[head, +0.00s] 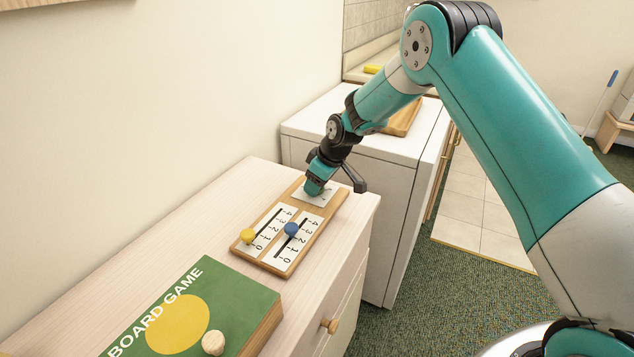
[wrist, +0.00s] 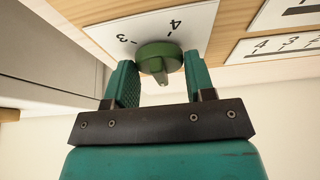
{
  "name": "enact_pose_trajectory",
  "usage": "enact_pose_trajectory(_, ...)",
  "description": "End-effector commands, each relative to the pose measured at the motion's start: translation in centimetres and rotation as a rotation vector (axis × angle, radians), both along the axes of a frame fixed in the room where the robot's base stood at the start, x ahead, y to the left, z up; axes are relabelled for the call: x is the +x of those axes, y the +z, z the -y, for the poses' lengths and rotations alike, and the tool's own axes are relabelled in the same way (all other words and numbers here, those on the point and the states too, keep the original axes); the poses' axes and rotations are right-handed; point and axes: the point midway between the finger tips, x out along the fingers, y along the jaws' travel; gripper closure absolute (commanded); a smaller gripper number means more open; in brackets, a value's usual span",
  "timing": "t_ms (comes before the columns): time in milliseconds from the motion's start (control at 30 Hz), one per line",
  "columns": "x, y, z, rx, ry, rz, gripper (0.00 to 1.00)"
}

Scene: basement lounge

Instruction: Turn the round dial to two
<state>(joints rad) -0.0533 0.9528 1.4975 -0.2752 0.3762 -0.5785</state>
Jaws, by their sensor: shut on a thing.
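The round dial (wrist: 158,52) is green and sits on a white plate (wrist: 196,22) on a wooden board (head: 333,205). The wrist view shows 3 and 4 on the plate beside the dial. A small nub on the dial sticks out toward the bottom of that view; I cannot tell which number the dial is set to. My gripper (wrist: 162,70) has one finger on each side of the dial and is shut on it. In the head view my gripper (head: 316,188) is low over the board's far end and hides the dial.
Yellow (head: 248,235) and blue (head: 291,229) slider knobs sit on numbered scales on the board's near part. A green board game box (head: 237,300) with a pale knob-like piece (head: 213,342) lies nearer on the cabinet top. A wall runs along the left.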

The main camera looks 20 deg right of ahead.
Motion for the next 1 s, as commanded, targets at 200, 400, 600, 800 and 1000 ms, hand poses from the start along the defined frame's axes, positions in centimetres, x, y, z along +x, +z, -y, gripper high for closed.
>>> enact_pose_trajectory(200,-0.05,-0.04,-0.05,-0.001,-0.076,0.0,0.74)
enact_pose_trajectory(400,-0.09,-0.04,-0.13,-0.001,-0.221,0.001,0.74)
enact_pose_trajectory(600,-0.14,-0.05,-0.24,-0.001,-0.409,0.001,0.74)
enact_pose_trajectory(800,-0.15,-0.05,-0.36,-0.001,-0.599,0.002,0.74)
enact_pose_trajectory(1000,-0.15,-0.06,-0.44,-0.001,-0.788,0.001,0.74)
